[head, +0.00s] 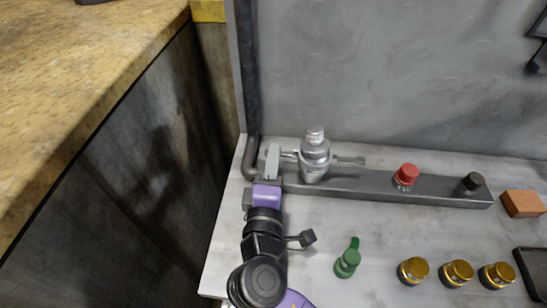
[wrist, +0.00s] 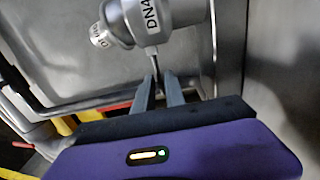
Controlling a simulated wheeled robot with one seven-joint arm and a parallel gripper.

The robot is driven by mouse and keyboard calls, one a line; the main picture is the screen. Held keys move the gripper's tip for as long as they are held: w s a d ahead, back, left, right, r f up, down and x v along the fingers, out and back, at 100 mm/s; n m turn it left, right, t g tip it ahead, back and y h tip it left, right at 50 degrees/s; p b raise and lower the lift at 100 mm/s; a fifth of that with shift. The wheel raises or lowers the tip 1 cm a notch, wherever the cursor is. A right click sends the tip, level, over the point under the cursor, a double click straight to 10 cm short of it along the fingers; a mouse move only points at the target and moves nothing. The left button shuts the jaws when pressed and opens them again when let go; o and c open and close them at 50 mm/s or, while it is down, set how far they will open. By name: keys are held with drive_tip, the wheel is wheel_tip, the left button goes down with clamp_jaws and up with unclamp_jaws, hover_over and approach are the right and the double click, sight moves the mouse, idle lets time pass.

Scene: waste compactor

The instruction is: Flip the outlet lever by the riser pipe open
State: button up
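A metal valve unit (head: 315,158) stands upright on the grey base bar, and its grey body with printed labels fills the top of the wrist view (wrist: 155,18). The outlet lever (head: 289,153) is a thin arm on the valve's left side, toward the dark riser pipe (head: 250,90). In the wrist view the lever (wrist: 154,58) runs down from the valve to between my fingertips. My gripper (head: 273,158) is at the lever's outer end. In the wrist view its two fingers (wrist: 158,80) are slightly apart, one on each side of the lever. Whether they press on it cannot be seen.
A second lever (head: 350,160) sticks out on the valve's right. A red knob (head: 406,175) and a black knob (head: 472,182) stand on the bar. A green part (head: 348,260), gold-topped jars (head: 456,272) and a brown block (head: 522,203) stand nearby. A grey wall is behind.

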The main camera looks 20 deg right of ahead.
drive_tip(key=v, duration=0.7)
drive_tip(key=shift+s+a+b, duration=0.2)
drive_tip(key=shift+s+b, duration=0.15)
drive_tip(key=shift+b, duration=0.1)
idle(0.4)
